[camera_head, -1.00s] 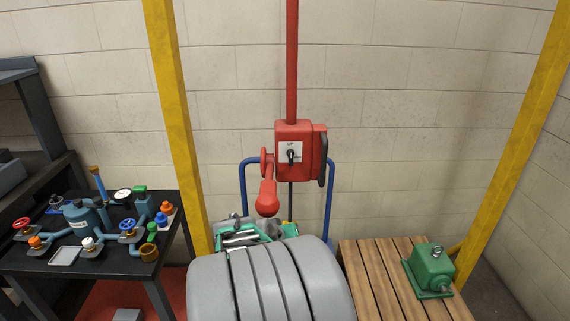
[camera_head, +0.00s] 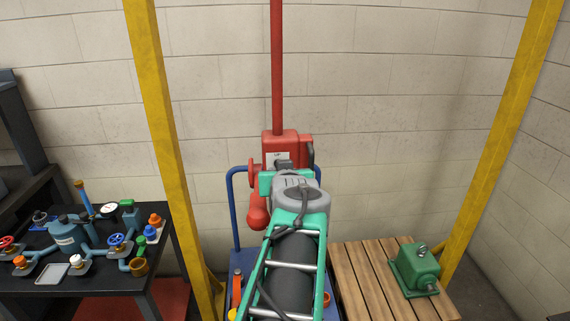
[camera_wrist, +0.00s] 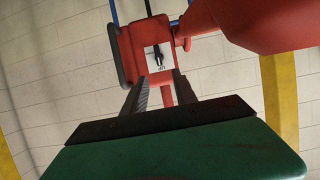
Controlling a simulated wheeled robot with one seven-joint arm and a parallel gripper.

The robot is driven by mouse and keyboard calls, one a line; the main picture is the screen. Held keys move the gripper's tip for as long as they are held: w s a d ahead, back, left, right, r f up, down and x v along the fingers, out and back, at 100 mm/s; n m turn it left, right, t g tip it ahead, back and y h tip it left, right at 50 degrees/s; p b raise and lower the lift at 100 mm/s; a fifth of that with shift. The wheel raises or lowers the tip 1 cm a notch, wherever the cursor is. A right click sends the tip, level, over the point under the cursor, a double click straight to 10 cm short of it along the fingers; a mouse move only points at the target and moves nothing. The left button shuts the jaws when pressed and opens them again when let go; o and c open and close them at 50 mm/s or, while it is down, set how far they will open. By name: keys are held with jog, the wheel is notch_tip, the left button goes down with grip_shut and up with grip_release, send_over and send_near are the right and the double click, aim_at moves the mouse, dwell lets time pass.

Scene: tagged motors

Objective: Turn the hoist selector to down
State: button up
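The red hoist box (camera_head: 281,142) hangs on a red pole. Its white selector plate (camera_head: 274,157) is partly covered by my gripper in the head view. The wrist view shows the red box (camera_wrist: 132,41) upside down, with the black selector handle (camera_wrist: 158,57) on its white plate and lettering that seems to read "UP" beside it. My gripper (camera_wrist: 161,77) is open, its two dark fingers apart on either side of the plate's lower part in that view. Nothing is between them. The fingers point at the selector; I cannot tell whether they touch the box.
A blue frame (camera_head: 231,205) stands behind my arm. A black table (camera_head: 165,258) with valves is on the left. A green motor (camera_head: 415,267) sits on a wooden pallet (camera_head: 357,272) at right. Yellow posts (camera_head: 160,110) flank the hoist.

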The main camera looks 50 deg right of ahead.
jog(key=p+x, duration=0.2)
jog(key=x, duration=1)
jog(key=shift+f, duration=0.35)
jog(key=shift+s+d, duration=0.1)
jog(key=shift+s, duration=0.05)
grip_shut()
